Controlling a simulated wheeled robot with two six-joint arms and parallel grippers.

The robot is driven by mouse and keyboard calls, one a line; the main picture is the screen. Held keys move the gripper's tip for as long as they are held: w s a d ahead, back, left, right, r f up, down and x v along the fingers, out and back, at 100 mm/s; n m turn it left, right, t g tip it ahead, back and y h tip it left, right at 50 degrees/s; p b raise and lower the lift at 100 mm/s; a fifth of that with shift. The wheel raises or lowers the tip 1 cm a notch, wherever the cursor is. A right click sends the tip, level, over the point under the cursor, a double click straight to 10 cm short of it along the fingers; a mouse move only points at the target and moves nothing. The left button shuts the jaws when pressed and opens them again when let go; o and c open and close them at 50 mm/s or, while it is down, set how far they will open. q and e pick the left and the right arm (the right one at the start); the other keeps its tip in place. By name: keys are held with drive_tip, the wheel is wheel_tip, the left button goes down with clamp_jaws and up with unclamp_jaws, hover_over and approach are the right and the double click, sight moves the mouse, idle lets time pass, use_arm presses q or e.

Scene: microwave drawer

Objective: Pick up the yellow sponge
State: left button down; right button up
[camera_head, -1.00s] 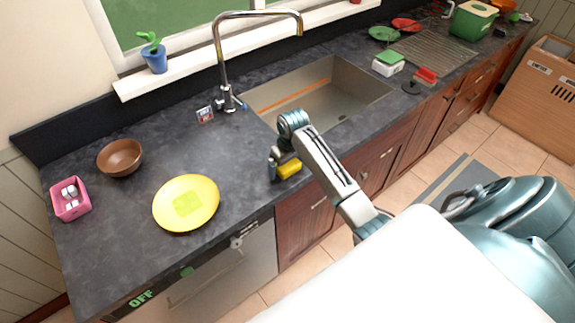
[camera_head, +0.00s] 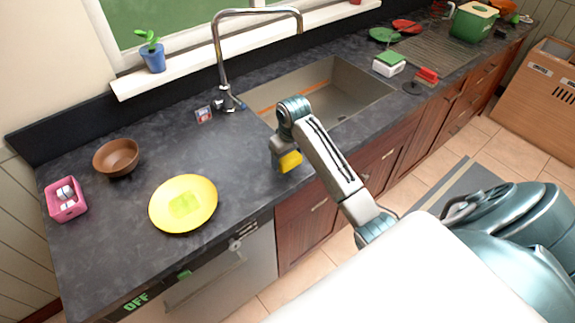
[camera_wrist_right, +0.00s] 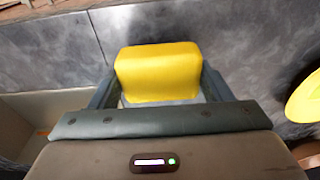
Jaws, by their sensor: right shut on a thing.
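The yellow sponge (camera_head: 290,161) is at my right gripper (camera_head: 281,157), over the counter's front edge near the sink. In the right wrist view the sponge (camera_wrist_right: 158,70) sits between the two fingers of my right gripper (camera_wrist_right: 160,88), which is shut on it. The arm hides part of the sponge in the head view. I cannot tell exactly how far it is above the counter. My left gripper is not in view.
A yellow plate (camera_head: 205,215), a brown bowl (camera_head: 116,157) and a pink box (camera_head: 72,210) stand on the left counter.

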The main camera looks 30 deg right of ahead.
drive_tip(key=s+a, duration=0.1)
drive_tip(key=s, duration=0.1)
drive_tip(key=s+a+b, duration=0.1)
drive_tip(key=s, duration=0.1)
drive_tip(key=s+a+b, duration=0.1)
drive_tip(key=s, duration=0.1)
drive_tip(key=shift+a+f, duration=0.1)
drive_tip(key=shift+a, duration=0.25)
drive_tip(key=s+a+r+p, duration=0.1)
drive_tip(key=s+a+p, duration=0.1)
drive_tip(key=s+a, duration=0.2)
drive_tip(key=s, duration=0.3)
drive_tip(key=shift+s+a+r+p, duration=0.15)
drive_tip(key=shift+a+r+p, duration=0.05)
drive_tip(key=shift+p, duration=0.1)
drive_tip(key=o, duration=0.5)
drive_tip(key=c, duration=0.4)
